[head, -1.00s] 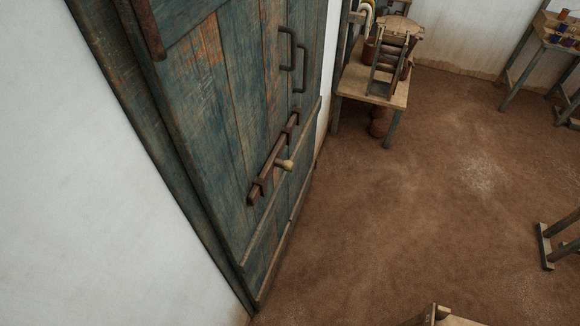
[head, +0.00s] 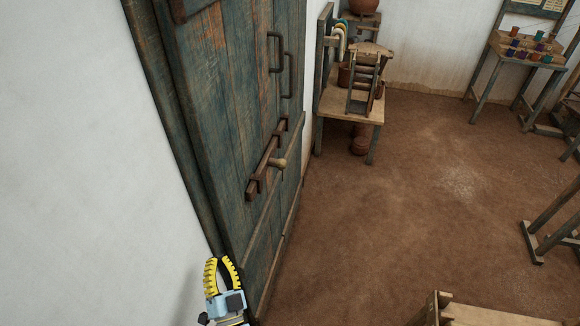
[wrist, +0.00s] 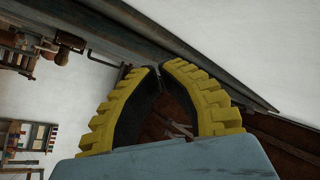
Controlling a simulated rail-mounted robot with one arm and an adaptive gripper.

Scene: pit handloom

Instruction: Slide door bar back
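The door bar (head: 264,168) is a brown bar on the weathered blue-green plank door (head: 225,110). The bar is not clearly made out in the wrist view.
Two dark handles (head: 275,52) stand out from the door above the bar. A small table (head: 362,105) with wooden gear and pots stands beyond the door. White wall (head: 90,150) is at left. A wooden bench (head: 490,315) is at the bottom right. The brown floor between is open.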

